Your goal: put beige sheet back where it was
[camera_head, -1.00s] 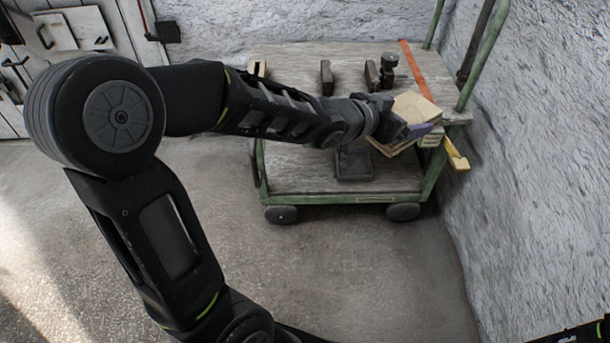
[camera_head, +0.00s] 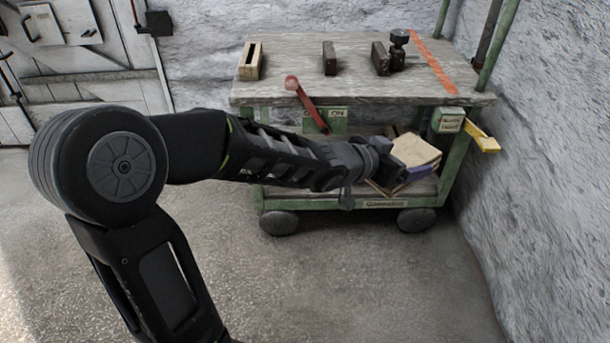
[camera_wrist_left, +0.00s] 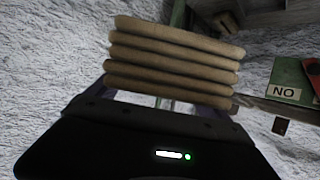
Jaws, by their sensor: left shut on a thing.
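The beige sheet (camera_head: 416,150) is a folded stack of several layers. My left gripper (camera_head: 398,172) is shut on it, and it sits tilted in the jaws in the head view. It appears in front of the opening between the cart's top deck and lower shelf (camera_head: 340,192). Whether it touches the shelf cannot be told. In the left wrist view the folded edges of the sheet (camera_wrist_left: 175,55) rise above the dark gripper (camera_wrist_left: 165,100), with the green cart parts to the right. My right gripper is not in view.
The green cart's wooden top (camera_head: 350,80) carries a wooden block (camera_head: 250,60), dark blocks (camera_head: 330,58) and a black-knobbed item (camera_head: 398,48). A red lever (camera_head: 306,103) and a yellow handle (camera_head: 483,138) stick out. A rough wall (camera_head: 545,170) stands close on the right. The floor (camera_head: 330,290) in front is clear.

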